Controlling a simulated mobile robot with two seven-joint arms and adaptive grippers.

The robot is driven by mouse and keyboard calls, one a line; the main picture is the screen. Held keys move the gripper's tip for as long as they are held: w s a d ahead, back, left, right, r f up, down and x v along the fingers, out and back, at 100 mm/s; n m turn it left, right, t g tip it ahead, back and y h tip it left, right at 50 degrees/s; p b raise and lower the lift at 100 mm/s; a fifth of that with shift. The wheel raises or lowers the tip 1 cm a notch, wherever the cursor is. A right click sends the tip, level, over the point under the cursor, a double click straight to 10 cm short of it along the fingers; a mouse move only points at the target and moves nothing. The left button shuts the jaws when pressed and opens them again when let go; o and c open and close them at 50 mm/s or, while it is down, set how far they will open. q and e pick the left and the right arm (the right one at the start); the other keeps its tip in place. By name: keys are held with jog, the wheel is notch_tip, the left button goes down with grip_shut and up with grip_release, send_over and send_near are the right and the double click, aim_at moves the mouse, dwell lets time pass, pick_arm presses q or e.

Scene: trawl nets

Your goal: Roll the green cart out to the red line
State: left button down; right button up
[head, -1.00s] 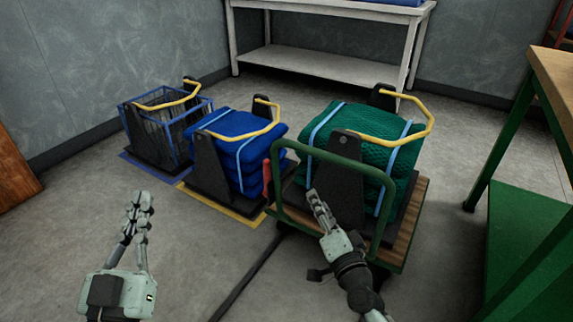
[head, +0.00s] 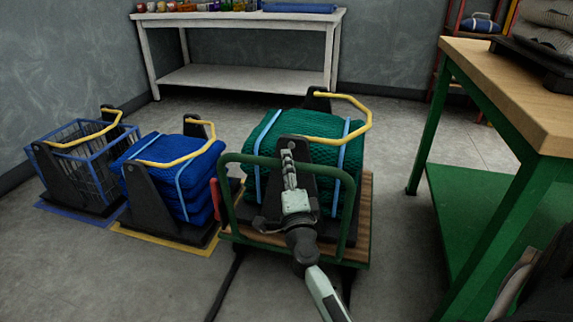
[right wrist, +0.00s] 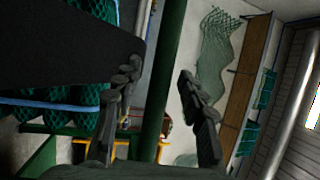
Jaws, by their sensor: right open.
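The green cart (head: 364,222) has a wooden deck and a green tube push handle (head: 227,208) on its near side. A strapped green net bundle (head: 262,140) in a black cradle with a yellow bar rides on it. My right gripper (head: 288,152) is at the handle's top bar, partly covering it. In the right wrist view, the open fingers (right wrist: 162,85) stand on either side of a green tube (right wrist: 170,45); I cannot tell whether they touch it. A red part (head: 216,200) sits at the cart's left side. My left gripper and the red line are not in view.
A blue net bundle (head: 195,165) on a yellow floor mark and a wire basket (head: 85,150) on a blue mark stand left. A green-legged workbench (head: 520,90) stands close on the right. A white table (head: 250,78) is behind. Floor in front looks clear, with dark strips (head: 225,285).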

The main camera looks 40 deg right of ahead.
jog(key=shift+w+d, duration=0.2)
jog(key=shift+w, duration=0.15)
grip_shut()
